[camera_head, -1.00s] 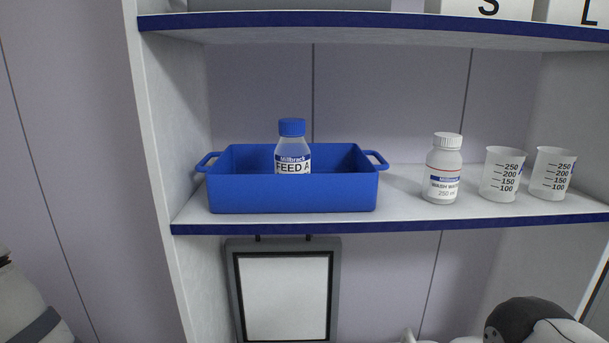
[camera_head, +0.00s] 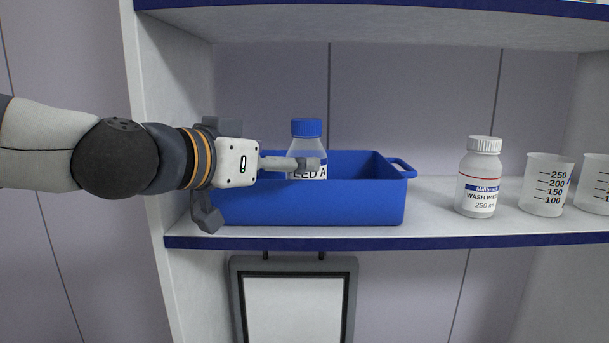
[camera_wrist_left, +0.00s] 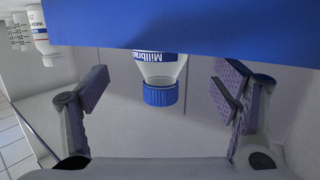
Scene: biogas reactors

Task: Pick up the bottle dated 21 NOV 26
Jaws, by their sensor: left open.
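A clear bottle with a blue cap (camera_head: 306,128) and a label reading "FEED A" stands upright in the blue tray (camera_head: 300,205) on the shelf. Its date is not legible. In the left wrist view the bottle (camera_wrist_left: 160,70) appears upside down, its cap between the spread fingers, its lower part behind the blue tray wall (camera_wrist_left: 200,30). My left gripper (camera_head: 300,165) reaches in from the left over the tray, one finger crossing in front of the bottle. The same gripper (camera_wrist_left: 162,85) is open and empty in the left wrist view. My right gripper is out of view.
A white wash bottle (camera_head: 480,178) stands right of the tray, with clear graduated beakers (camera_head: 546,185) beyond it. A shelf board (camera_head: 400,25) runs above, and a side panel (camera_head: 175,130) stands at the left. A framed white panel (camera_head: 292,305) hangs below.

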